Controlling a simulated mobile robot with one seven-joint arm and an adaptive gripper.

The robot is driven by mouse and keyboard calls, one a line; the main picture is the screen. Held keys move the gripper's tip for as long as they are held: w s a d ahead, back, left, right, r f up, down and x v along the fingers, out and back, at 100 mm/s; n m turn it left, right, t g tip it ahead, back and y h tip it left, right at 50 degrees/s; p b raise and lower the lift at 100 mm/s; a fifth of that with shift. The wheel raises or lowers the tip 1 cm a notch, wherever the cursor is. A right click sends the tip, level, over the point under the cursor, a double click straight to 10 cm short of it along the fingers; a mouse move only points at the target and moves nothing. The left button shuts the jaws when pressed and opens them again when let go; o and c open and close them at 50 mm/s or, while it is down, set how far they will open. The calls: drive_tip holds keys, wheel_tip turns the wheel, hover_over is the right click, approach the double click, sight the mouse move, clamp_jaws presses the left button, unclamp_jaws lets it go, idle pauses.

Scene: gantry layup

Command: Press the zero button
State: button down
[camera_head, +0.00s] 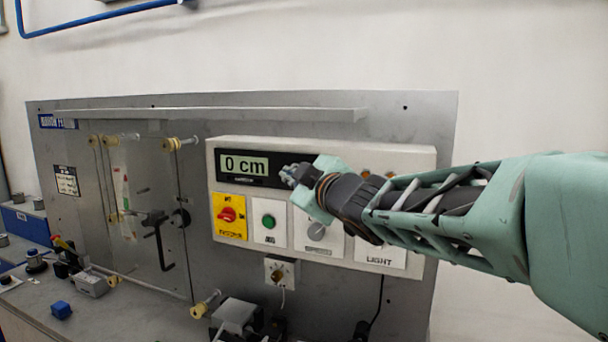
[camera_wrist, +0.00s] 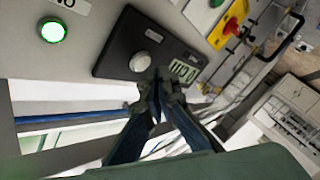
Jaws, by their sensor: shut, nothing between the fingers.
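The control box (camera_head: 325,146) carries a black display unit (camera_head: 224,179) whose screen (camera_head: 244,165) reads "0 cm". I cannot read which is the zero button. My gripper (camera_head: 287,175) is shut and empty at the right end of the display unit. In the wrist view its fingertips (camera_wrist: 157,74) are right beside the lower button and overlap the unit. I cannot tell whether they touch it.
A green lit button (camera_wrist: 53,30) shows in the wrist view. Rollers and a black crank (camera_head: 159,240) stand left of the box.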

drive_tip(key=s+b, duration=0.1)
drive_tip(key=s+a, duration=0.1)
drive_tip(key=s, duration=0.1)
drive_tip(key=s+b, duration=0.1)
drive_tip(key=shift+s+a+b, duration=0.35)
idle(0.6)
